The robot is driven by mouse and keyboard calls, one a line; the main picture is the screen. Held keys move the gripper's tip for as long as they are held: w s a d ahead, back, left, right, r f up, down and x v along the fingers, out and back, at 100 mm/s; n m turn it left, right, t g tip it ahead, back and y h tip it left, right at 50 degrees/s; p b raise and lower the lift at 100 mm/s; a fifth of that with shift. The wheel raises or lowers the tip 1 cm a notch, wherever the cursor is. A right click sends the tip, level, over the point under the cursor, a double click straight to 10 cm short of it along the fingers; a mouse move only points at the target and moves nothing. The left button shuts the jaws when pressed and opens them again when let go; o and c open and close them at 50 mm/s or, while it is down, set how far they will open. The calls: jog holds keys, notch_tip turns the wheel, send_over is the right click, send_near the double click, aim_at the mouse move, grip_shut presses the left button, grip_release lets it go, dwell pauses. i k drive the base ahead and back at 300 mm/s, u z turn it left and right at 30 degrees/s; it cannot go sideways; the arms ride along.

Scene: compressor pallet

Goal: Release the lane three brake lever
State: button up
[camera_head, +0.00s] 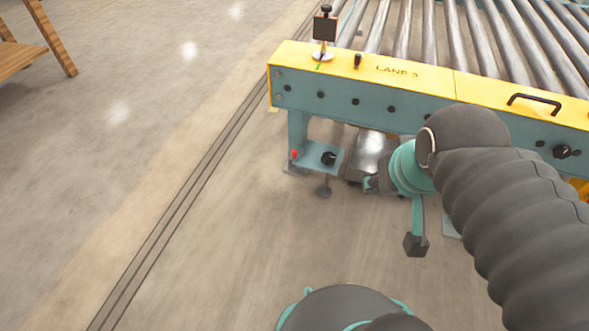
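The lane three end of the roller conveyor has a yellow top rail (440,82) marked "LANE 3". On its left end stands a short post with a black square head (325,28) on a pale round base, with a small green mark beside it. I cannot tell which is the brake lever. My arm reaches in from the right, and its dark and teal wrist is below the rail. My gripper (373,184) seems to be at the wrist's left side, small and partly hidden; its fingers are unclear. It is apart from the post and knob.
Below the rail are a teal bracket (316,154) with a black knob and red tip, and a shiny metal cylinder (371,150). A black handle (534,102) sits on the rail at right. A floor track (190,185) runs along the left; open floor lies beyond it.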

aim_at(294, 153)
jog(key=z, duration=0.05)
jog(key=k, duration=0.7)
jog(key=u, duration=0.8)
jog(key=i, duration=1.35)
jog(key=z, duration=0.3)
